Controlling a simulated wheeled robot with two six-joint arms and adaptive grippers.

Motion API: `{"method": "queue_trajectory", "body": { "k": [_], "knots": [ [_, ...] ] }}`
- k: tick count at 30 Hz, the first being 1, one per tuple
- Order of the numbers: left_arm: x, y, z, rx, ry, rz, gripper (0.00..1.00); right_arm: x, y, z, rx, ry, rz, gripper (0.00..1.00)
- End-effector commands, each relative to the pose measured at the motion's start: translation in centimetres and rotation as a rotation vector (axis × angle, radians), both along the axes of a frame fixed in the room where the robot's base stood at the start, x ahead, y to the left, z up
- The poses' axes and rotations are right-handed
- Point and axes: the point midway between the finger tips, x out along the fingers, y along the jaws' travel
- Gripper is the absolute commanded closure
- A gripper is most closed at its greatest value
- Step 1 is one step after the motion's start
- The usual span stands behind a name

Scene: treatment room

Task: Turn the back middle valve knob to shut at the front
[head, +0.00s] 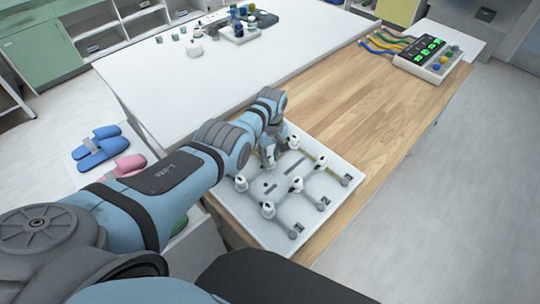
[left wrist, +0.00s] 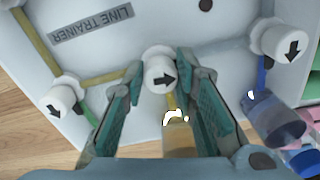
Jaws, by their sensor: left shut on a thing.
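The white line trainer board (head: 335,163) lies on the wooden tabletop in the head view, with white valve knobs and grey and yellow pipes. The back middle valve knob (left wrist: 159,76) shows in the left wrist view, its black arrow pointing right in that picture. My left gripper (head: 268,158) is over the back row, with its fingers (left wrist: 161,62) closed on either side of this knob. In the head view the gripper hides the knob. Neighbouring back knobs (left wrist: 57,100) and (left wrist: 277,38) stand clear of the fingers. My right gripper is not in view.
Front-row knobs (head: 296,184) stand close to my gripper. A yellow vial (left wrist: 178,138) and a blue vial (left wrist: 277,122) are by the board's back edge. A box with green displays (head: 428,55) and coloured cables stands farther off; the wood between is clear.

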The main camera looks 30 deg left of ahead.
Motion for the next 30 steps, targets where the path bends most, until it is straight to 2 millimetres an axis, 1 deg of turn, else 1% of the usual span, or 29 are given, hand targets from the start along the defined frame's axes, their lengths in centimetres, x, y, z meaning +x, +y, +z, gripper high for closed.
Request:
{"method": "queue_trajectory", "body": {
  "k": [30],
  "knots": [
    [-0.07,0.32,-0.07,0.003,0.000,0.964,1.00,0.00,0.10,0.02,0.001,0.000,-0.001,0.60]
  ]
}}
